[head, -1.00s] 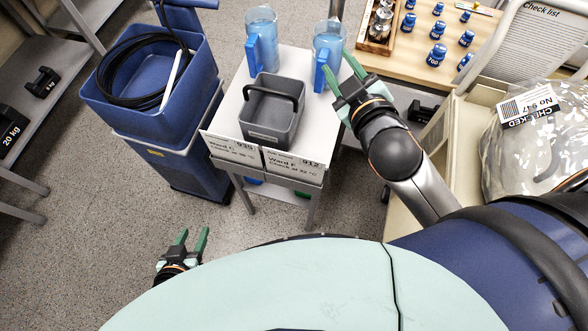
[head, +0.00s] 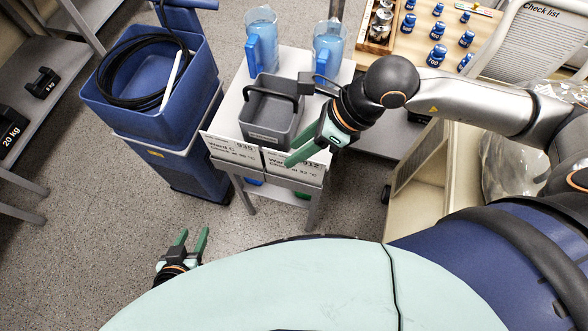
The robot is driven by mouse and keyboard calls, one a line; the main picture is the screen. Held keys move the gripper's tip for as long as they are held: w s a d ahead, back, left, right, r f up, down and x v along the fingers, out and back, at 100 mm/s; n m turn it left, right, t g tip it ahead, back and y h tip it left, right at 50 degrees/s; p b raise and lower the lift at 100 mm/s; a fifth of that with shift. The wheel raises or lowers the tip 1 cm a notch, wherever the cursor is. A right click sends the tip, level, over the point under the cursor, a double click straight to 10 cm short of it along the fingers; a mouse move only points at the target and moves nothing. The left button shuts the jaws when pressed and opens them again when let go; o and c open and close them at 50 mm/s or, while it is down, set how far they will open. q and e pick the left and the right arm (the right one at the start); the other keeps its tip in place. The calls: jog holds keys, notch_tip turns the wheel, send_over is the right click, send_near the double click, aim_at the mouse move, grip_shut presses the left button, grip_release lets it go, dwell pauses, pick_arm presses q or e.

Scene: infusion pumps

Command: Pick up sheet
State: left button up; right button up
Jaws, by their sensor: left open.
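Two printed white sheets lie side by side at the front edge of a small white table. The left sheet (head: 233,150) reads "Ward C" and 935. The right sheet (head: 283,164) shows "Ward" and 912, and my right gripper covers part of it. My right gripper (head: 291,156) points down and left, with its green fingertips over the right sheet. I cannot tell whether its fingers touch the sheet or have anything between them. My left gripper (head: 194,234) is open and empty, low over the floor, well away from the sheets.
A grey handled basket (head: 272,137) stands right behind the sheets, close to my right gripper. Two blue jugs (head: 262,42) (head: 328,48) stand at the table's back. A blue bin (head: 150,122) with a black hose is at left. The floor in front is clear.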

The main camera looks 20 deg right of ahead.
jog(key=w+d+f+h, duration=0.2)
jog(key=d+h, duration=0.1)
jog(key=d, duration=0.2)
jog(key=p, duration=0.1)
send_over(294, 172)
jog(key=shift+t, duration=0.3)
notch_tip(294, 172, down, 10)
jog(key=shift+d+f, duration=0.15)
jog(key=shift+f, duration=0.3)
jog(key=shift+f+b, duration=0.25)
jog(key=shift+b, duration=0.1)
grip_shut()
dwell(1.1)
